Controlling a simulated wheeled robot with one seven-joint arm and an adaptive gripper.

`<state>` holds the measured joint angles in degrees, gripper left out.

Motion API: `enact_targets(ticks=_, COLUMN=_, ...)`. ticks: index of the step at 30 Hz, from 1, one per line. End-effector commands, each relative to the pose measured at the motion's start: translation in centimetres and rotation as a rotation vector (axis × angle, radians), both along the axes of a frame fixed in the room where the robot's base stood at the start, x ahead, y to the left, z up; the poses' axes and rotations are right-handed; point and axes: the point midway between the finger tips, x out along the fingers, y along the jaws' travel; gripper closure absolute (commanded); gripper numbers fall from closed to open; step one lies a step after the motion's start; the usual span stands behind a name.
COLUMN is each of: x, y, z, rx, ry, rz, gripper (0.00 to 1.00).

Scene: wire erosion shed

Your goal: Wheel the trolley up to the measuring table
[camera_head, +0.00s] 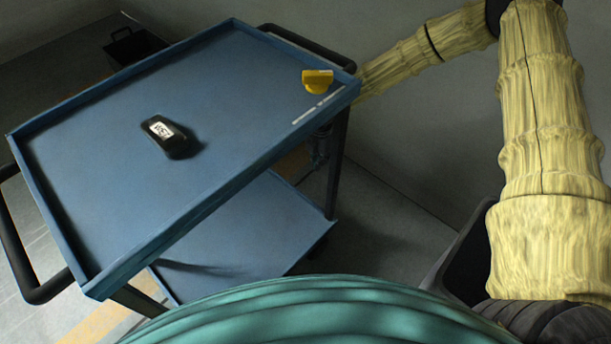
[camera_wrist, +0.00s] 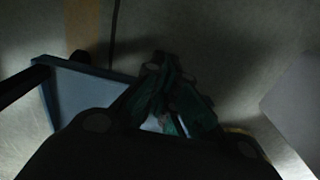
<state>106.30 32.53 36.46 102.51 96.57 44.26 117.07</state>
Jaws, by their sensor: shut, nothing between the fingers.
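The blue trolley (camera_head: 250,110) stands close in front of me, with an upper tray, a lower shelf (camera_head: 250,240) and black push handles at its left end (camera_head: 22,255) and far right end (camera_head: 305,45). My arm in its pale yellow sleeve reaches behind the far right corner of the trolley, and the trolley hides my gripper in the head view. In the wrist view my gripper (camera_wrist: 163,68) is shut and empty, dark and in shadow. Part of a blue tray (camera_wrist: 85,90) shows left of it. I cannot make out the measuring table.
A black device with a white label (camera_head: 172,137) lies on the upper tray. A yellow object (camera_head: 317,81) sits near its far right corner. A dark open box (camera_head: 133,46) stands on the floor behind. A pale block (camera_wrist: 295,105) is at right in the wrist view.

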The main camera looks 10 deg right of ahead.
Motion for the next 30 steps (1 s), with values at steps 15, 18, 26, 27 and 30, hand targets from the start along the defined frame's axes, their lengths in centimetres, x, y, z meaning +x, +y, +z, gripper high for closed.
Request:
enact_targets(ticks=15, x=0.2, y=1.2, z=-7.2, rx=0.004, ry=0.003, rz=0.003, gripper=1.00)
enact_targets(ticks=18, x=0.2, y=1.1, z=-8.9, rx=0.003, ry=0.003, rz=0.002, gripper=1.00)
enact_targets(ticks=26, x=-1.0, y=2.8, z=-10.2, rx=0.004, ry=0.001, rz=0.003, gripper=1.00)
enact_targets(ticks=27, x=-1.2, y=3.1, z=-10.1, rx=0.004, ry=0.001, rz=0.003, gripper=1.00)
enact_targets(ticks=30, x=-1.6, y=3.7, z=-10.0, rx=0.004, ry=0.001, rz=0.001, gripper=1.00)
